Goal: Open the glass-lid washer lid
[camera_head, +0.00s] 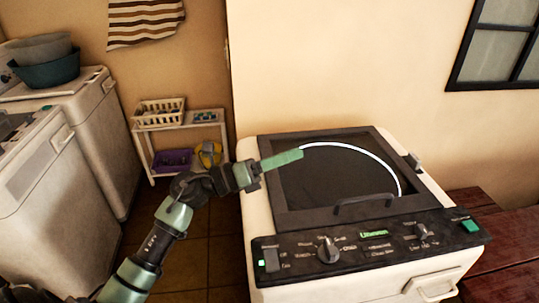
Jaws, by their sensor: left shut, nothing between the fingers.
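The glass-lid washer (258,215) stands in the middle right, a white body with a dark control panel on its front. Its lid (330,180), dark glass in a dark frame, lies flat and closed over the top. A dark bar handle (365,204) sits at the lid's front edge. My left gripper (298,155) reaches in from the left, its green fingers shut and empty. It is over the left part of the lid, behind and left of the handle; I cannot tell whether it touches the glass. My right gripper is not in view.
A wall rises close behind the washer, with a window (500,55) at upper right. Brown wooden boards (505,240) lie to the right. Other white washers (95,130) stand at left, one with basins (45,65) on it. A small shelf (185,125) holds a basket.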

